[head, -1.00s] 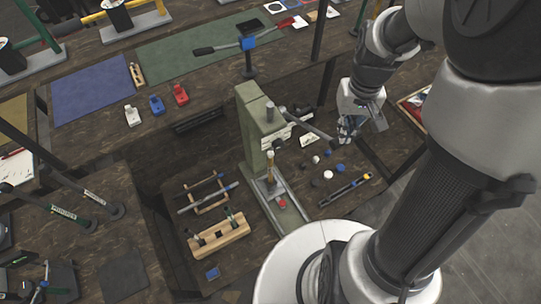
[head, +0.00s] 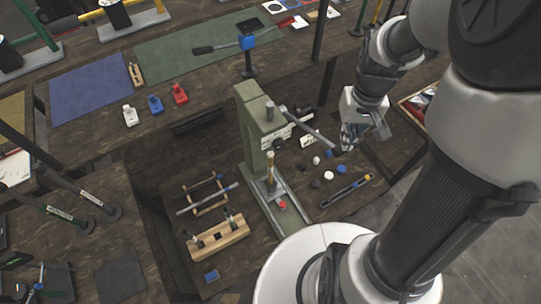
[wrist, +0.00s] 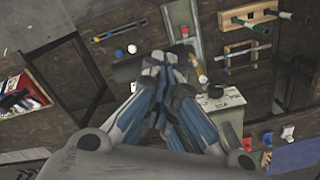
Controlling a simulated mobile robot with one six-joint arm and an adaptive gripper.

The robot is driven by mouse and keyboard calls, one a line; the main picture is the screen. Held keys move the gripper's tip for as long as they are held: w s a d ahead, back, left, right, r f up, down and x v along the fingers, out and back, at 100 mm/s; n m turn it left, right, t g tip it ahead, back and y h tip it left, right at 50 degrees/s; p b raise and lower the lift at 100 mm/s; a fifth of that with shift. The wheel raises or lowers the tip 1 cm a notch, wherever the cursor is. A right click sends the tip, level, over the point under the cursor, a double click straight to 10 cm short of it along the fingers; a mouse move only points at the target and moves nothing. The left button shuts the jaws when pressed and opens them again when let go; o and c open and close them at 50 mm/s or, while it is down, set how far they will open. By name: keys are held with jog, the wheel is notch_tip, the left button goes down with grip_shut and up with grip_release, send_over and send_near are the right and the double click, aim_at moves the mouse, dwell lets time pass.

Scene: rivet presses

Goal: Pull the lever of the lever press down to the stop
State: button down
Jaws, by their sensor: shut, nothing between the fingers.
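The lever press has a green column (head: 256,125) on a grey base (head: 288,212) in the head view. Its lever (head: 312,129) slants down to the right from a pivot near the column's top. My gripper (head: 347,150) is at the lever's outer end and hides part of it. In the wrist view my gripper (wrist: 168,62) is shut and empty, its fingertips together. A dark rounded piece (wrist: 128,68), which looks like the lever's grip, lies beside the fingertips. I cannot tell whether they touch. The column (wrist: 222,100) shows to the right of the fingers.
Small white, blue and dark knobs (head: 328,174) and a yellow-ended tool (head: 346,190) lie on the bench right of the press. A wooden rack (head: 218,237) stands left of it.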

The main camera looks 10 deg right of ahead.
jog(key=shift+s+d+f+b, duration=0.1)
jog(key=shift+s+f+b, duration=0.1)
jog(key=shift+f, duration=0.2)
jog(key=shift+s+f+b, duration=0.1)
jog(key=shift+f+b, duration=0.1)
jog(key=shift+f, duration=0.15)
jog(key=shift+s+d+f+b, duration=0.1)
jog(key=shift+s+f+b, duration=0.15)
jog(key=shift+f+b, duration=0.45)
jog(key=shift+s+d+f+b, duration=0.1)
jog(key=shift+s+f+b, duration=0.1)
jog(key=shift+f+b, duration=0.45)
jog(key=shift+f, duration=0.15)
jog(key=shift+s+d+f+b, duration=0.1)
jog(key=shift+s+f+b, duration=0.1)
jog(key=shift+f+b, duration=0.5)
jog(key=shift+s+f+b, duration=0.15)
jog(key=shift+f+b, duration=0.25)
jog(key=shift+f, duration=0.45)
jog(key=shift+s+f+b, duration=0.15)
jog(key=shift+f+b, duration=1.05)
jog(key=shift+f, duration=0.5)
